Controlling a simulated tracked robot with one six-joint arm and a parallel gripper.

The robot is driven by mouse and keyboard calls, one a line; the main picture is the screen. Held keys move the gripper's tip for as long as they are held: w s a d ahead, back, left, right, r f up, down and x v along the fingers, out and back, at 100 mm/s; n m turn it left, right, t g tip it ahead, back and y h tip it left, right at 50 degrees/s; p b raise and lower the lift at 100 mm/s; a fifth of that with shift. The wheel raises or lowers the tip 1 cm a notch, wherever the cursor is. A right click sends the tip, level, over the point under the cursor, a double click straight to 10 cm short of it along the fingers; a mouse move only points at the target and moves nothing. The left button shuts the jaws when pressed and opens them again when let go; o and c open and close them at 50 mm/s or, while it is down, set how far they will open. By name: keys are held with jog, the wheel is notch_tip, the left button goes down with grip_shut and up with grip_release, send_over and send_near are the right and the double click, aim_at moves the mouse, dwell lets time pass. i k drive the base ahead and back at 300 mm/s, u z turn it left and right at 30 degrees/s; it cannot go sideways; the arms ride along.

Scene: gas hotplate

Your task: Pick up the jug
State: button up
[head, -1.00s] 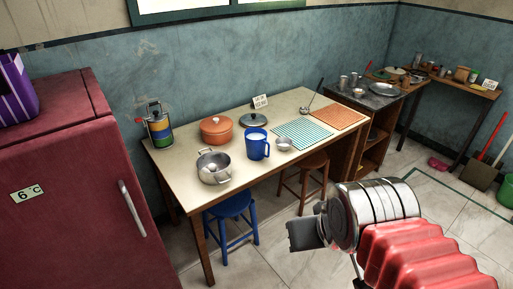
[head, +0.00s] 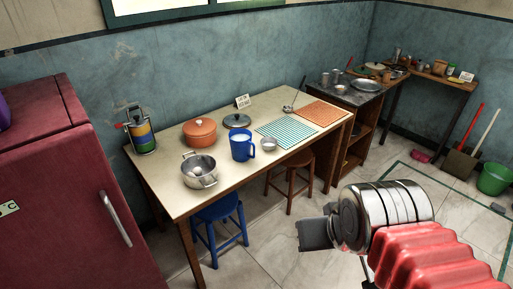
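The blue jug (head: 241,147) stands upright on the cream-topped table (head: 160,178), with its handle toward the right and something white showing at its top. My gripper (head: 314,234) is at the lower right in the head view, in front of the table and apart from the jug. Only the dark end of the gripper shows, so I cannot tell whether its fingers are open or shut.
Close to the jug are a metal pot (head: 199,172), an orange pot (head: 199,133), a small bowl (head: 269,145) and a dark lid (head: 237,121). A blue stool (head: 218,212) and a brown stool (head: 292,180) stand by the table. A red fridge (head: 70,190) is at left.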

aim_at(240, 139)
jog(key=z, duration=1.35)
jog(key=i, duration=2.25)
jog(key=u, duration=1.05)
